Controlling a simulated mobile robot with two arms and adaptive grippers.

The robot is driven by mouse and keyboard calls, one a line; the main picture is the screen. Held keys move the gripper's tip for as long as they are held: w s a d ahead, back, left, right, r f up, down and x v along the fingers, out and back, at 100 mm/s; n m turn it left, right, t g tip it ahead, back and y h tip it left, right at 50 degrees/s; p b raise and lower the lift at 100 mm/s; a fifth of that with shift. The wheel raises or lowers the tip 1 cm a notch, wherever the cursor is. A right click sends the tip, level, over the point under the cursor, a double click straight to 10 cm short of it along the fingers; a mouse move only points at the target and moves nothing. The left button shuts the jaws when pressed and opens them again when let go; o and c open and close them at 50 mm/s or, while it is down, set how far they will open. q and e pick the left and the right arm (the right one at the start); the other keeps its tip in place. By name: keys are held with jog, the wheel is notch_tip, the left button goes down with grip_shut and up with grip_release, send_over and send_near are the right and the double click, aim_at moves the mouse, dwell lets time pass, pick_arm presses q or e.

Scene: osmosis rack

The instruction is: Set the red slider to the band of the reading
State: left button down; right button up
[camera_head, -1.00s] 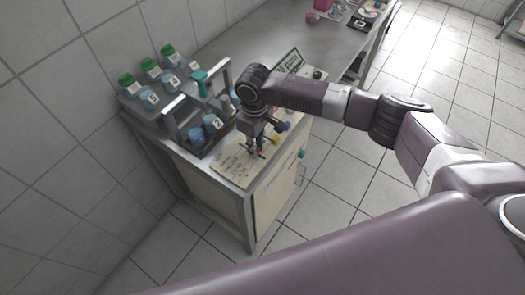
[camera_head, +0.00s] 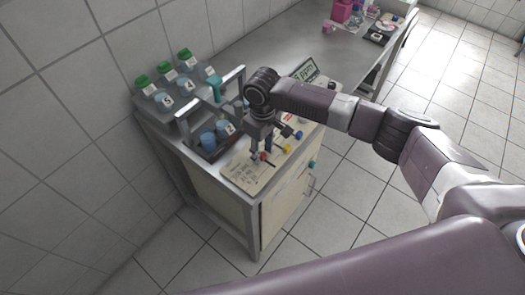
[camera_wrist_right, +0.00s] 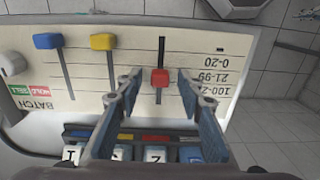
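The red slider (camera_wrist_right: 160,78) sits on a dark vertical track on the cream panel (camera_wrist_right: 85,95), level with about the "21-99" label, printed upside down in this view between "0-20" and "100-2…". My right gripper (camera_wrist_right: 159,75) is open, with one finger on each side of the red slider and a visible gap on both sides. In the head view my right gripper (camera_head: 262,150) is low over the panel, beside the red slider (camera_head: 264,157). The display (camera_head: 306,70) stands behind my arm; it shows "ppm", but I cannot read its digits surely. My left gripper is out of view.
A yellow slider (camera_wrist_right: 102,42) and a blue slider (camera_wrist_right: 47,41) stand beside the red one. Numbered blue cups (camera_head: 208,139) sit in a dark tray near the metal frame. Green-capped bottles (camera_head: 185,56) stand at the back left.

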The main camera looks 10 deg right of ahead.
aim_at(262, 154)
notch_tip(262, 154, up, 12)
dwell(0.4)
jog(key=shift+f, duration=0.1)
